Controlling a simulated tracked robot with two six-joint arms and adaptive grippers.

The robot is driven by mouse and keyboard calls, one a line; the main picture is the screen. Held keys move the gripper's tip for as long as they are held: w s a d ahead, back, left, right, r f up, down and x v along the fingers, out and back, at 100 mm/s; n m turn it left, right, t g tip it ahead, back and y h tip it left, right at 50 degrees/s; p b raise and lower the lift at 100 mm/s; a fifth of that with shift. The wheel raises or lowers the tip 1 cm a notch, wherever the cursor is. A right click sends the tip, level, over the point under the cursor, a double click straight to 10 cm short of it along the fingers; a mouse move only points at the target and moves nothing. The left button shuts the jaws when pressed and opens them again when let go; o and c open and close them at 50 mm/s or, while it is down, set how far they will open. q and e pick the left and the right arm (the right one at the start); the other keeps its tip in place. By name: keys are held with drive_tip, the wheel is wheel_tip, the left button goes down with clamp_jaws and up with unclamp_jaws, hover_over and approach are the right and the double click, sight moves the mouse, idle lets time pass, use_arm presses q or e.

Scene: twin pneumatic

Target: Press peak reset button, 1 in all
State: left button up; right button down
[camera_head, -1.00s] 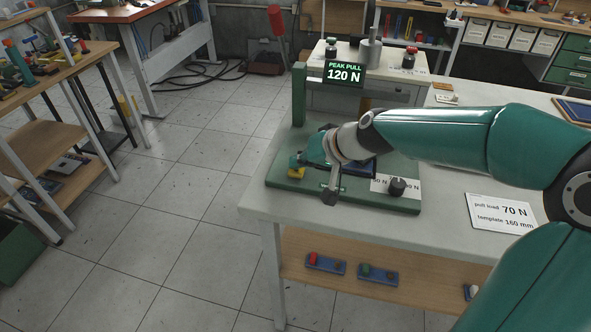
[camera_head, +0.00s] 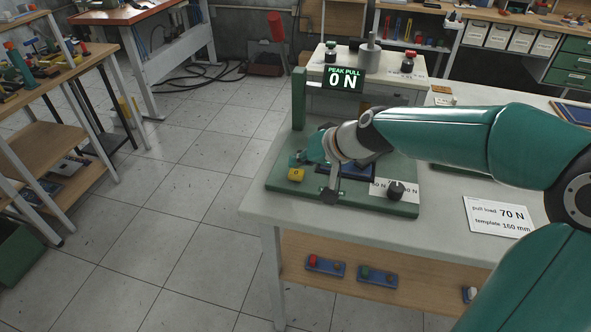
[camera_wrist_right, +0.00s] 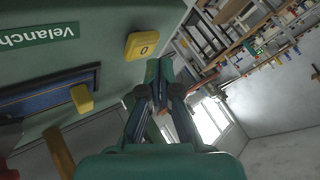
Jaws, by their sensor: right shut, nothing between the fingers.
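The peak reset button is a yellow block marked 0 (camera_head: 297,174) on the front left of the green test rig base (camera_head: 345,200); it also shows in the right wrist view (camera_wrist_right: 141,45). The display (camera_head: 343,79) above the rig reads PEAK PULL 0 N. My right gripper (camera_head: 303,158) is just behind the button in the head view. In the right wrist view its fingertips (camera_wrist_right: 158,70) are together and empty, close beside the button; a small gap seems to show. My left gripper is not in view.
A dark knob (camera_head: 396,189) stands on the rig's right, partly over a white label. A card reading pull load 70 N (camera_head: 498,215) lies on the table. A green post (camera_head: 299,97) rises behind my gripper. The wrist view shows another yellow block (camera_wrist_right: 82,98).

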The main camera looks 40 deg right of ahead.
sight(299, 174)
drive_tip(key=shift+r, duration=0.1)
wheel_tip(299, 174, up, 5)
drive_tip(key=p, duration=0.4)
idle(0.3)
idle(0.6)
